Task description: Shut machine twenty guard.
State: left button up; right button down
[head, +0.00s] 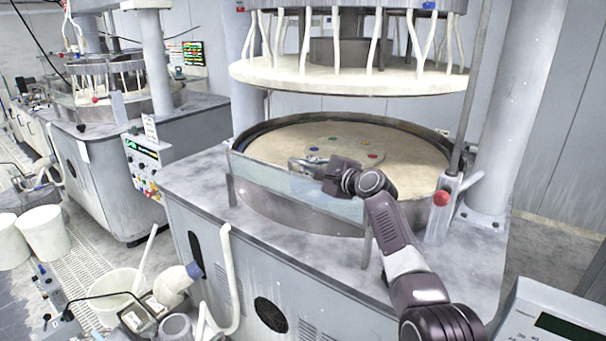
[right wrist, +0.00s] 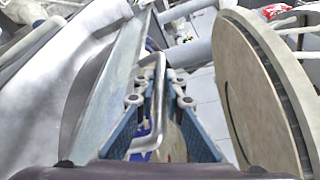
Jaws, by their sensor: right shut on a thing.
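The guard (head: 290,190) is a clear bluish panel along the front left of the round platen tub on the near machine (head: 300,255). I cannot read a machine number. The panel also shows in the right wrist view (right wrist: 112,80), running along the left. My right gripper (head: 312,168) is at the panel's top edge. It is shut on the guard's bent metal handle (right wrist: 152,105), which passes between its fingers in the right wrist view. The fingers hide part of the handle in the head view. My left gripper is not in view.
A pale platen (head: 410,165) with coloured dots lies in the tub; a round upper plate (head: 350,75) hangs above it. A red button (head: 441,198) stands at right. Another machine (head: 100,170) is behind left. Buckets (head: 45,232) stand on the floor.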

jog(key=shift+w+d+m+g, duration=0.3)
jog(key=shift+w+d+m, duration=0.2)
jog(key=shift+w, duration=0.15)
jog(key=shift+w+b, duration=0.1)
jog(key=shift+b, duration=0.25)
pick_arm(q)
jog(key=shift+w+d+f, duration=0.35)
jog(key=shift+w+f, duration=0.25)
pick_arm(e)
jog(key=shift+w+d+r+m, duration=0.15)
jog(key=shift+w+d+m, duration=0.05)
jog(key=shift+d+m, duration=0.1)
